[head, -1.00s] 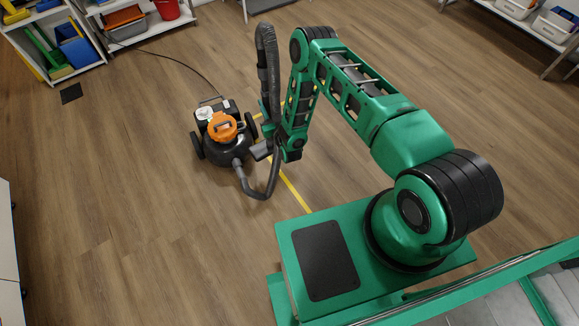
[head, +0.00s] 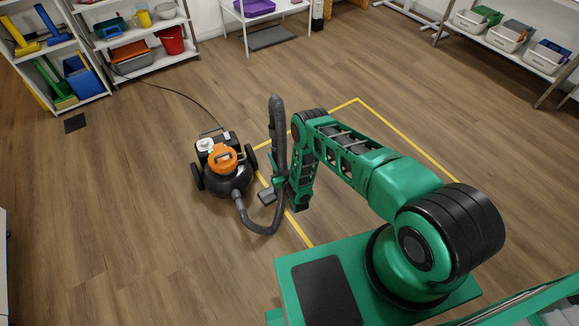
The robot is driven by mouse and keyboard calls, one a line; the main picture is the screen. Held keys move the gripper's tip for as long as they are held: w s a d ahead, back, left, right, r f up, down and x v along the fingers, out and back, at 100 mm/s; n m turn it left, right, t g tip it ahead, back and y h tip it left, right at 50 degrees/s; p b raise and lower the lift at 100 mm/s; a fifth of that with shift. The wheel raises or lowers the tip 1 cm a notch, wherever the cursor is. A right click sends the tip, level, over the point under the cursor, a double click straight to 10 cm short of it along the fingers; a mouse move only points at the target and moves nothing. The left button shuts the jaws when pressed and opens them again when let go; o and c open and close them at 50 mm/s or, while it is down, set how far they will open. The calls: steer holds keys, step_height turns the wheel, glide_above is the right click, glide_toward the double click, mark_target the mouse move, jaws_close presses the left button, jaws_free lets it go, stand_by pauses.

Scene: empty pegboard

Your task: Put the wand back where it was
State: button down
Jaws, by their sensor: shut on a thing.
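The vacuum cleaner (head: 222,165), black with an orange top, stands on the floor left of my arm. A grey hose (head: 258,228) runs from its front in a low loop up to my gripper. My gripper (head: 281,188), at the end of the green arm, is shut on the dark wand (head: 278,125), which stands about upright above it. A small dark angled piece (head: 267,196) shows beside the gripper on the vacuum side. My arm partly hides the grip, and I cannot tell exactly where hose and wand join.
A yellow floor line (head: 400,133) outlines an area behind and under my arm. A black cord (head: 185,97) runs from the vacuum toward the back shelves (head: 140,65). A shelf with grey bins (head: 500,40) stands at the back right. The floor between is mostly clear.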

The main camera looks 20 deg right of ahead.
steer(key=d+f, duration=0.5)
steer(key=f, duration=0.2)
steer(key=shift+w, duration=0.25)
steer(key=c, duration=1.3)
jaws_free()
steer(key=shift+c, duration=0.2)
steer(key=shift+s, duration=0.1)
